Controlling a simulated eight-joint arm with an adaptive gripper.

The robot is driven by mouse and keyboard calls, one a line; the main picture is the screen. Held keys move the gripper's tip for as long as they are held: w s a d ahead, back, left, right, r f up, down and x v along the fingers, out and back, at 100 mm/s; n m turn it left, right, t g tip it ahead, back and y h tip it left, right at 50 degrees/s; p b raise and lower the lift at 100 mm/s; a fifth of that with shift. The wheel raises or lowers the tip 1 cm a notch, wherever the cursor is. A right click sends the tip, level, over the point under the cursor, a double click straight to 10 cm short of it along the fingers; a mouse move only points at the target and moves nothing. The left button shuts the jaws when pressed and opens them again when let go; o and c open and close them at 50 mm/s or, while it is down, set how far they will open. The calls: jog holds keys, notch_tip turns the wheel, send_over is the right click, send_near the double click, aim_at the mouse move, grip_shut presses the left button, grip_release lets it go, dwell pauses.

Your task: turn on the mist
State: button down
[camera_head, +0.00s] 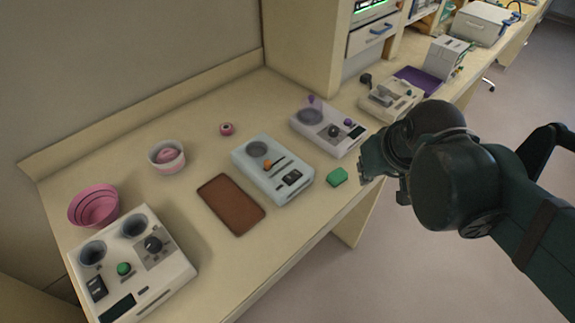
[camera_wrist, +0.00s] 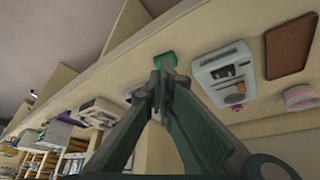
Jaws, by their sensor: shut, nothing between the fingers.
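Several box-shaped devices with knobs and switches stand on the bench; I cannot tell which makes the mist. A light blue-grey device (camera_head: 262,183) with an orange knob (camera_head: 267,165) and a dark switch (camera_head: 292,177) sits mid-bench; it also shows in the wrist view (camera_wrist: 215,70). A pale lavender device (camera_head: 328,116) with purple knobs is behind it. A white device (camera_head: 155,242) with two dark round wells, a black knob and a green knob is front left. My gripper (camera_head: 372,172) is shut and empty near the bench's right edge; its fingertips show in the wrist view (camera_wrist: 160,82).
A green block (camera_head: 337,177) lies near my gripper. A brown tray (camera_head: 230,204), pink bowl (camera_head: 94,206), pink-and-white cup (camera_head: 167,158) and small pink ring (camera_head: 227,129) are on the bench. A cream device (camera_head: 390,98) and shelving stand farther back.

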jog(key=w+a+r+n+g+p, duration=0.3)
jog(key=w+a+r+p, duration=0.15)
jog(key=a+p, duration=0.25)
jog(key=n+g+p, duration=0.4)
jog(key=p, duration=0.5)
send_over(286, 179)
jog(key=w+d, duration=0.2)
jog(key=shift+r+y, duration=0.3)
jog(key=shift+r, duration=0.05)
jog(key=shift+s+f, duration=0.1)
jog(key=shift+f, duration=0.05)
jog(key=shift+s+a+f+p, duration=0.15)
jog(key=shift+s+a+f, duration=0.1)
jog(key=shift+f, duration=2)
jog(key=shift+s+a+f+p, duration=0.1)
jog(key=shift+s+a+f, duration=0.2)
jog(key=shift+f, duration=1.95)
jog(key=shift+s+a+f+p, duration=0.15)
jog(key=shift+s+a+f, duration=0.1)
jog(key=shift+f, duration=2)
jog(key=shift+f, duration=0.1)
